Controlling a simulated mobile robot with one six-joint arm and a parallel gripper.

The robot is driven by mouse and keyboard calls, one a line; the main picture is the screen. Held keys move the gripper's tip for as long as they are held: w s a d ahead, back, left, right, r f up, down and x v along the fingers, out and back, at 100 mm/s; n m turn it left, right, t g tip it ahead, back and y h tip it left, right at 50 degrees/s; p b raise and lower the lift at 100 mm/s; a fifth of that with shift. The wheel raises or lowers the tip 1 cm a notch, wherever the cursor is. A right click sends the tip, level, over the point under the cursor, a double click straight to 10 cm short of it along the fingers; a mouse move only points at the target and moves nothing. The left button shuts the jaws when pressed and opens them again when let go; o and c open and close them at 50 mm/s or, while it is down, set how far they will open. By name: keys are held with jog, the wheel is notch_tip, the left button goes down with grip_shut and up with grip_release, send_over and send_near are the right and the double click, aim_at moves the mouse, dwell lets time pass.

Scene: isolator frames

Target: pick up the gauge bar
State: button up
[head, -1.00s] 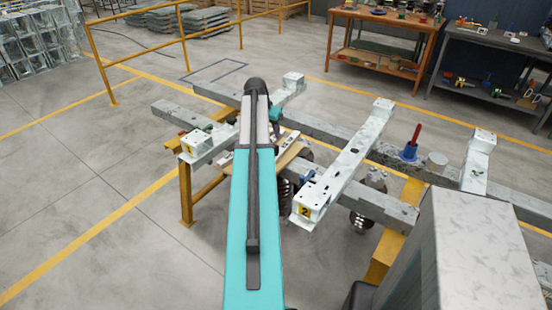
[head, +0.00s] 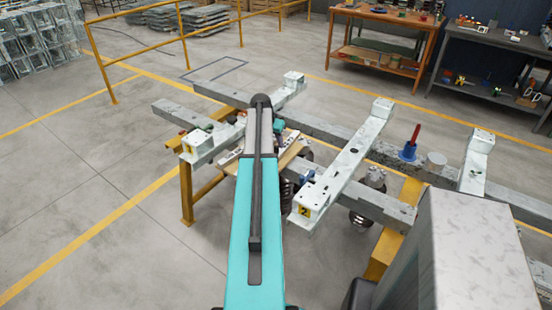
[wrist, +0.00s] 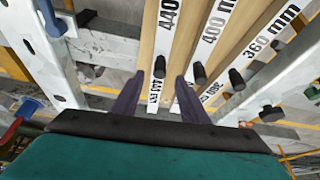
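White gauge bars with black printed lengths lie side by side on a wooden board (wrist: 188,40). In the wrist view I read a 440 mm bar (wrist: 166,28), a 400 mm bar (wrist: 213,28) and a 360 mm bar (wrist: 268,38). Each has a black knob. My gripper (wrist: 159,77) is open, one dark finger on each side of the 440 mm bar near its knob (wrist: 159,66). I cannot tell whether the fingers touch it. In the head view my arm hides the gripper and most of the board (head: 290,156).
Pale crossmembers numbered 1 (head: 205,143) and 2 (head: 340,165) flank the board on a grey frame. A blue-and-red tool (head: 409,150) stands on the frame to the right. A metal beam (wrist: 50,60) runs close to the gripper's left. Workbenches (head: 385,40) stand behind.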

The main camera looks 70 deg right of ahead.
aim_at(276, 146)
jog(key=shift+f, duration=0.1)
jog(key=shift+p+x, duration=1.2)
jog(key=shift+x, duration=1.3)
jog(key=shift+a, duration=0.1)
grip_shut()
